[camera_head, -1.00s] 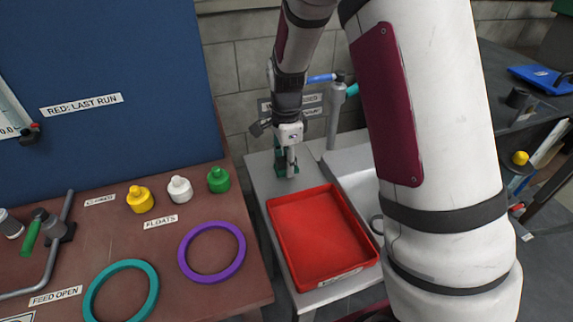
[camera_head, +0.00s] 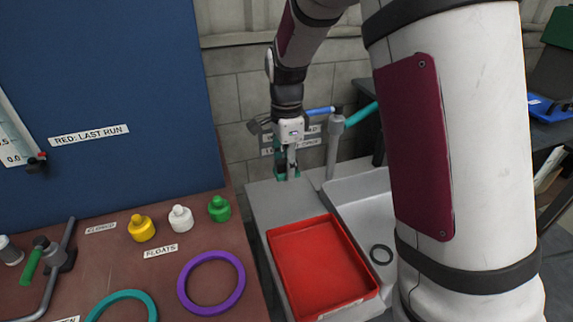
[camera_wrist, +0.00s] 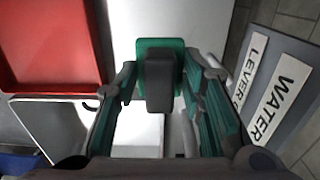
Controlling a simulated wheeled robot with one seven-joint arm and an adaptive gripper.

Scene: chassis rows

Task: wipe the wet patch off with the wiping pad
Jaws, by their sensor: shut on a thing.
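My gripper (camera_head: 287,160) is over the back of the grey counter (camera_head: 262,203), behind the red tray. It is shut on the wiping pad (camera_wrist: 160,75), a green plate with a dark grey grip block, seen between the fingers in the wrist view. In the head view the pad (camera_head: 279,163) is small and partly hidden by the fingers. I cannot tell whether it touches the counter. I cannot make out a wet patch for sure; a bright white area below the pad in the wrist view is unclear.
The red tray (camera_head: 275,243) stands on the counter, with a grey sink (camera_head: 352,193) and dark ring (camera_head: 381,254) to its right. A tap (camera_head: 333,150) stands behind the pad's right side. Wall labels are close behind. The brown bench with floats (camera_head: 180,218) is left.

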